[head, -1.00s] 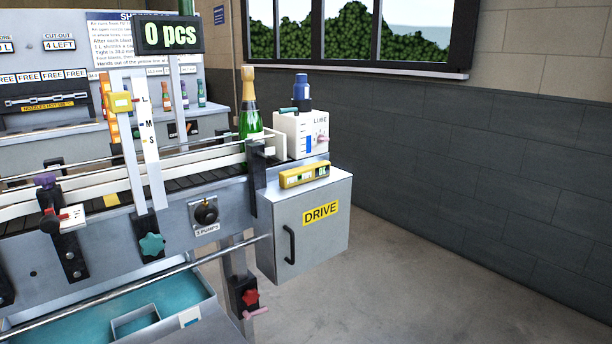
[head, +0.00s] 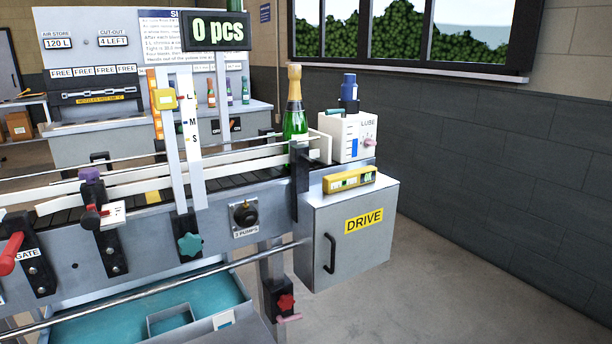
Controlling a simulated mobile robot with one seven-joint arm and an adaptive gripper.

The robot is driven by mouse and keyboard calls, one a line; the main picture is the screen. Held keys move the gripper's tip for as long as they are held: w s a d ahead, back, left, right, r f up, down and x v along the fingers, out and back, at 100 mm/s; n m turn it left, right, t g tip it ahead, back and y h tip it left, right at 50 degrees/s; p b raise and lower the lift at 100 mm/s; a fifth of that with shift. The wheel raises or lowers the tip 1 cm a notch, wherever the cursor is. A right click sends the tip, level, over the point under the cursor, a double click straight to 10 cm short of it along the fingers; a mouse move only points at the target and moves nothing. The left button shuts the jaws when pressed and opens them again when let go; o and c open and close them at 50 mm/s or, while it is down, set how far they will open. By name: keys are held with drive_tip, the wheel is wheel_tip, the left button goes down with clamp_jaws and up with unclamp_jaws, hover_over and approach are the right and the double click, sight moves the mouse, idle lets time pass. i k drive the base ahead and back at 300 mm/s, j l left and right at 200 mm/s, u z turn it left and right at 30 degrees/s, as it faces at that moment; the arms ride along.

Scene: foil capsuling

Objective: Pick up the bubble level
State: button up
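The bubble level (head: 349,180) is a short yellow bar with pale vial windows and a greenish vial near its right end. It lies on top of the grey drive box (head: 345,235), near the front edge, just below the white lube container. Nothing covers it. My gripper is not in view.
The lube container (head: 347,137) with a blue-capped bottle stands right behind the level. A green gold-topped bottle (head: 295,105) stands on the conveyor (head: 230,185) to the left. A black post (head: 301,185) rises beside the box. The floor (head: 470,290) to the right is clear.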

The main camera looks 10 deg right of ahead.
sight(338, 182)
drive_tip(key=i+l+u, duration=0.15)
drive_tip(key=l, duration=0.2)
drive_tip(key=i+l+u, duration=0.15)
drive_tip(key=l, duration=0.25)
drive_tip(key=l+u, duration=0.15)
drive_tip(key=l, duration=0.25)
drive_tip(key=i+l+u, duration=0.1)
drive_tip(key=l, duration=0.5)
drive_tip(key=i+l+u, duration=0.1)
drive_tip(key=l, duration=0.5)
drive_tip(key=i+l, duration=0.1)
drive_tip(key=l, duration=1)
drive_tip(key=i+l, duration=0.15)
drive_tip(key=l, duration=1)
drive_tip(key=i+u, duration=0.05)
drive_tip(key=i, duration=0.05)
